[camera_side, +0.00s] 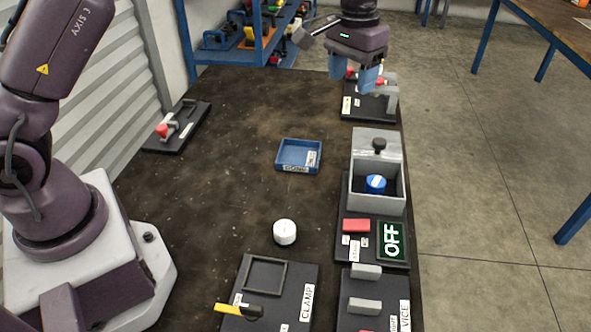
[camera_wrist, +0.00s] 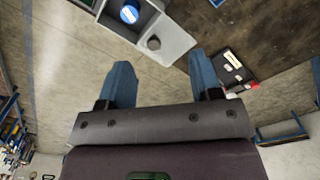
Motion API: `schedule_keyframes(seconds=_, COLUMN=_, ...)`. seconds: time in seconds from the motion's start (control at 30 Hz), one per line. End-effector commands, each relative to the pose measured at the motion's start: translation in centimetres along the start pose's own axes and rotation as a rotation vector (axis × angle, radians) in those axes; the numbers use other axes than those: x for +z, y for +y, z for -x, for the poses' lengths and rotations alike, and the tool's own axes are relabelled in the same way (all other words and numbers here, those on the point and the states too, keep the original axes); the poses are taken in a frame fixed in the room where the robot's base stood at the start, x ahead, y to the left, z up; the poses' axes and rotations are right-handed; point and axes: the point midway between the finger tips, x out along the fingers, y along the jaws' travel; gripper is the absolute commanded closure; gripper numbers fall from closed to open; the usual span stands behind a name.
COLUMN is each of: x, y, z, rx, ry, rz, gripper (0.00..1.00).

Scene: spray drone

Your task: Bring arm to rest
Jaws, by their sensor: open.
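My gripper (camera_side: 356,75) is at the back right of the table in the side view, raised above a dark fixture with a red part (camera_side: 377,103). Its two blue fingers are apart with nothing between them. The wrist view also shows my open gripper (camera_wrist: 165,75), with bare floor between the fingers. A grey open box (camera_side: 378,175) with a black knob holds a blue round piece (camera_side: 376,183). Its base carries a red button (camera_side: 356,225) and a sign reading OFF (camera_side: 391,240).
A blue tray (camera_side: 299,155) and a white round piece (camera_side: 285,232) lie mid-table. A clamp fixture (camera_side: 266,284) and a vice fixture (camera_side: 368,300) are at the front. Another red-handled fixture (camera_side: 176,128) is at the left edge. A blue shelf (camera_side: 262,40) stands behind. The table's centre is mostly clear.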

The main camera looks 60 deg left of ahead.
Motion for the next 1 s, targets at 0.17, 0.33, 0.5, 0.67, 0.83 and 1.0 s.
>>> schedule_keyframes(seconds=0.17, x=6.5, y=-1.9, z=4.6, rx=0.009, ry=0.064, rz=-0.049, gripper=0.41)
schedule_keyframes(seconds=0.33, x=13.1, y=-3.5, z=7.2, rx=0.014, ry=0.132, rz=-0.086, gripper=0.41)
schedule_keyframes(seconds=0.5, x=19.8, y=-4.9, z=8.4, rx=0.015, ry=0.210, rz=-0.107, gripper=0.41)
schedule_keyframes(seconds=0.67, x=25.4, y=-6.0, z=8.4, rx=0.015, ry=0.292, rz=-0.109, gripper=0.41)
schedule_keyframes(seconds=0.83, x=28.9, y=-6.7, z=8.7, rx=0.015, ry=0.378, rz=-0.095, gripper=0.41)
schedule_keyframes(seconds=1.0, x=29.6, y=-6.9, z=10.2, rx=0.017, ry=0.460, rz=-0.087, gripper=0.41)
